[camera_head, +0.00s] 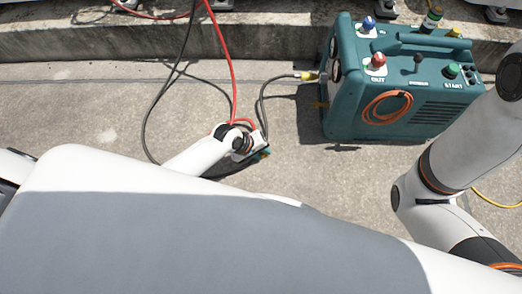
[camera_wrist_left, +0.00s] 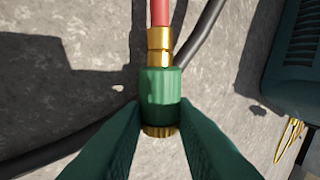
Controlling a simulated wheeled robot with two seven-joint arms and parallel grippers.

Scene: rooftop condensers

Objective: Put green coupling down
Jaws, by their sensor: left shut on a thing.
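The green coupling (camera_wrist_left: 161,88) has brass ends and a red hose (camera_wrist_left: 160,12) running from its top in the left wrist view. My left gripper (camera_wrist_left: 160,118) is shut on it, with a dark green finger on each side. In the head view my left gripper (camera_head: 260,155) is low over the concrete, left of the teal machine. I cannot tell there whether the coupling touches the ground, and the wrist mostly hides it. My right arm shows at the right, but its gripper is out of view.
The teal machine (camera_head: 355,115) stands on the concrete at the right, with a red cap (camera_head: 375,62), a blue cap (camera_head: 369,24) and a green start button (camera_head: 452,71). A black hose (camera_head: 147,113) loops near my left gripper. A concrete curb (camera_head: 100,43) runs behind. Bare concrete (camera_head: 60,100) lies left.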

